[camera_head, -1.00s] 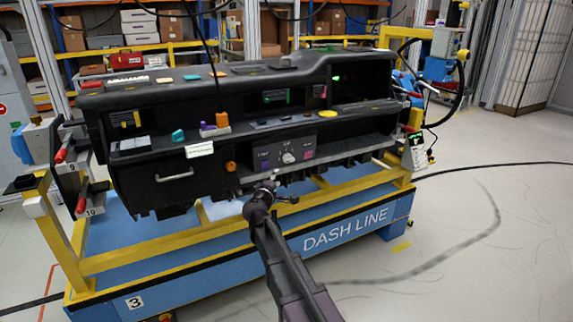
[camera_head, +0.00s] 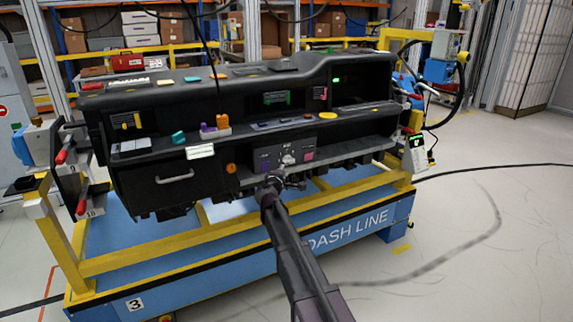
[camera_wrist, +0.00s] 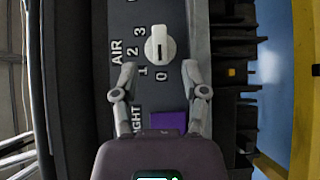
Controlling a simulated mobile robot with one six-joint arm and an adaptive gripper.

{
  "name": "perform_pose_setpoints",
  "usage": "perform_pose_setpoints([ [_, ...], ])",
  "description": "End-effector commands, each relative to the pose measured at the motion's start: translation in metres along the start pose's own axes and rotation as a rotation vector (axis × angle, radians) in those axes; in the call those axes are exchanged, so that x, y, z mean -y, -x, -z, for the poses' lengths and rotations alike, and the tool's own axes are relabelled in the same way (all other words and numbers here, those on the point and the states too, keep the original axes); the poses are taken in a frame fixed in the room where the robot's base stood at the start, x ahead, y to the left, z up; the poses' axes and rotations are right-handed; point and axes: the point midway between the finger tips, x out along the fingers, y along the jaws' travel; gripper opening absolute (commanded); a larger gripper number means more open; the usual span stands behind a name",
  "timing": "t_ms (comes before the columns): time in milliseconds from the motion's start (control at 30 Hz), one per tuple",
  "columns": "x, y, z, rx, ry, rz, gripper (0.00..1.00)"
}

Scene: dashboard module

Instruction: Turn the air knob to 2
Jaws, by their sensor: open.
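The air knob (camera_wrist: 160,45) is a white dial on a grey panel in the wrist view, beside the AIR label, with the numbers 0 to 3 around one side. Its dark mark appears to point toward the 0. My gripper (camera_wrist: 159,70) is open and empty. Its fingertips lie a little below the knob in the picture, one to each side, and do not appear to touch it. In the head view the knob (camera_head: 288,159) is small and my gripper (camera_head: 280,180) is just below it.
A purple square (camera_wrist: 169,122) on the panel lies between my fingers, near a partly hidden label. The black dashboard (camera_head: 170,115) rests on a yellow and blue stand (camera_head: 200,284). A dark ledge overhangs the panel. Open floor lies at right.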

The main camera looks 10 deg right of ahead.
Motion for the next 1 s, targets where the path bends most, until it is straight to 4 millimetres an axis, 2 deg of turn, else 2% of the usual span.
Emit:
perform_pose_setpoints([
  [33,0.0,-0.011,0.001,0.001,0.0,0.0,0.57],
  [100,0.0,-0.021,0.001,0.002,0.0,0.0,0.57],
  [300,0.0,-0.041,0.001,0.001,0.0,0.0,0.57],
  [500,0.0,-0.049,0.0,0.001,0.0,0.0,0.57],
  [800,0.0,-0.05,-0.001,0.001,0.0,0.0,0.57],
  [867,0.0,-0.05,-0.001,0.001,0.0,0.0,0.42],
  [1000,0.0,-0.05,-0.001,0.001,0.0,0.0,0.01],
])
